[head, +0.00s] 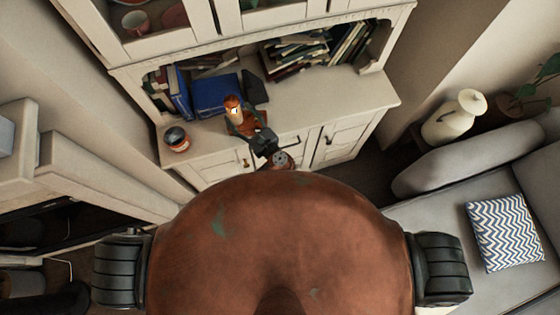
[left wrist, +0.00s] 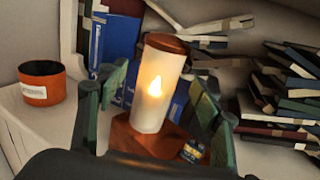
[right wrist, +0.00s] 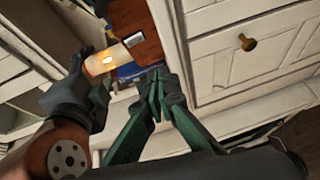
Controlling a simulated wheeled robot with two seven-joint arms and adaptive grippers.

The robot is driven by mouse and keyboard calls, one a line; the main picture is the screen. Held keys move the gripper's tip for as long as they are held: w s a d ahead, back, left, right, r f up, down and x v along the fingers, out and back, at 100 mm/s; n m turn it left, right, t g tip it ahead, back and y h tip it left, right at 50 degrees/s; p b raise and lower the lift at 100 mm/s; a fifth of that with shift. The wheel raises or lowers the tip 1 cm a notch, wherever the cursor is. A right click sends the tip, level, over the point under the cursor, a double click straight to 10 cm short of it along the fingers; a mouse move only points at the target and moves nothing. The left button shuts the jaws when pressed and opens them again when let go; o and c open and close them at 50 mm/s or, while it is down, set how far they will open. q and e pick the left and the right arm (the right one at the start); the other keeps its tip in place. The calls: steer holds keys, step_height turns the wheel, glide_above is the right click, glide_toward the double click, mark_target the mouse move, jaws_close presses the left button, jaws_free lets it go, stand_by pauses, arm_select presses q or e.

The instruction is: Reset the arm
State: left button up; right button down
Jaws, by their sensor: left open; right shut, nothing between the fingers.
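A lit candle lamp (left wrist: 158,92) with a white glass body and reddish-brown cap stands upright on a wooden base (left wrist: 135,140) on the cabinet counter. My left gripper (left wrist: 160,88) is open, with one green finger on each side of the lamp; I cannot tell whether either touches it. In the head view the lamp (head: 233,106) shows just beyond my left gripper (head: 245,120). My right gripper (right wrist: 156,80) is shut and empty in the right wrist view, below the lamp (right wrist: 107,62) and in front of the cabinet.
An orange-and-black cup (left wrist: 42,84) stands left of the lamp. Blue books (head: 215,93) and stacked books (head: 296,52) lie behind on the counter (head: 335,95). A grey sofa (head: 430,210) with a zigzag cushion (head: 505,232) and a cream vase (head: 455,118) are on the right.

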arm_select(q)
steer(key=v, duration=0.7)
steer(key=shift+s+d, duration=0.15)
steer(key=shift+s, duration=0.05)
